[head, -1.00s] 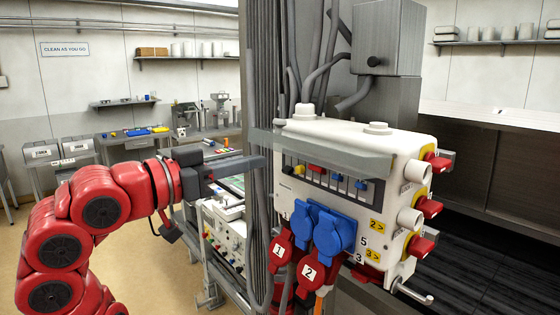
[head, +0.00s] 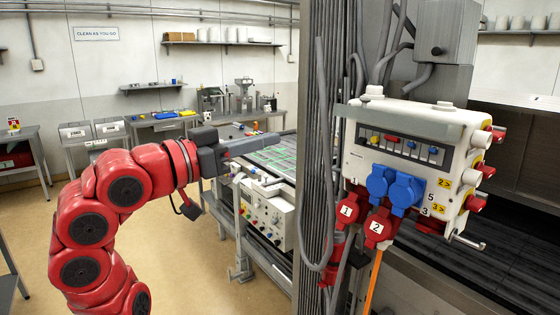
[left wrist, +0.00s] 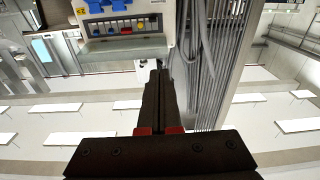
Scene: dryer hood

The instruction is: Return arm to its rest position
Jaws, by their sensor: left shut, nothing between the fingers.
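My left arm is red and comes in from the left of the head view. Its dark grey gripper (head: 262,143) points right, with the fingers closed together and nothing between them. In the left wrist view the same gripper (left wrist: 164,78) shows as two dark fingers side by side. The white power distribution box (head: 425,150) with blue and red sockets is to the right, apart from the gripper in the head view. The box also shows upside down at the top of the left wrist view (left wrist: 120,47). My right gripper is not in view.
A grey column with cables (head: 335,100) stands between the gripper and the box. A white control panel (head: 268,212) on a metal frame is below the gripper. Benches with tools (head: 165,123) line the back wall. Open floor (head: 185,270) lies at lower left.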

